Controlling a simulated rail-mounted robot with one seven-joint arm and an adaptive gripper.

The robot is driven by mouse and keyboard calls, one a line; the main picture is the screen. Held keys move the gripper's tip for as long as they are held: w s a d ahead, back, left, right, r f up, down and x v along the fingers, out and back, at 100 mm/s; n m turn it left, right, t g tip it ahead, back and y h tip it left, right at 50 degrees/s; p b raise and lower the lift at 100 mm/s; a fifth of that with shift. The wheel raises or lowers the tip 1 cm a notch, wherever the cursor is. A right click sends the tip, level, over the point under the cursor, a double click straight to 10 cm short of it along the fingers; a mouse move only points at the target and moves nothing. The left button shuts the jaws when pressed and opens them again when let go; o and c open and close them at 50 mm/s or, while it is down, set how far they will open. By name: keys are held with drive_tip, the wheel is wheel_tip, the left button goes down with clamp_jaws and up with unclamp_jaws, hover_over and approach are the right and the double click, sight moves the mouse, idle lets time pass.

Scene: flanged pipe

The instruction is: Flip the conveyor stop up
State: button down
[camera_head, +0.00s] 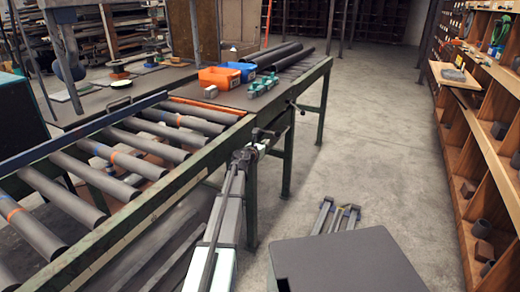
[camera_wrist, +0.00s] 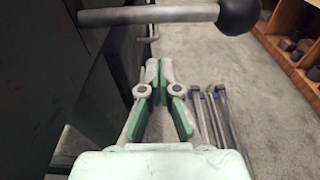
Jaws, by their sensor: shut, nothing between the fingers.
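A grey rod with a black ball knob (camera_wrist: 238,14) runs level across the top of the wrist view; it looks like the stop's handle. My gripper (camera_wrist: 158,66) is shut and empty, its fingertips below the rod in that view. I cannot tell whether they touch it. In the head view my arm reaches up to the conveyor's near side rail (camera_head: 160,206), and its end (camera_head: 262,146) is small and dark there. An orange bar (camera_head: 205,107) lies across the conveyor at the far end of the rollers; I cannot tell whether it belongs to the stop.
Orange (camera_head: 219,77) and blue (camera_head: 240,69) bins, green parts (camera_head: 262,86) and dark pipes (camera_head: 284,55) lie on the conveyor's far part. Wooden shelving (camera_head: 480,140) stands at the right. Metal bars (camera_head: 338,215) show low over the floor. Concrete floor (camera_head: 375,130) between is clear.

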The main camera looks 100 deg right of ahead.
drive_tip(key=r, duration=0.4)
drive_tip(key=shift+w+a+p, duration=0.1)
drive_tip(key=shift+a+p, duration=0.1)
drive_tip(key=shift+p, duration=0.1)
wheel_tip(320, 180, up, 7)
drive_tip(key=p, duration=0.6)
drive_tip(key=shift+f+p, duration=0.15)
drive_tip(key=shift+p, duration=0.2)
drive_tip(key=shift+d, duration=0.1)
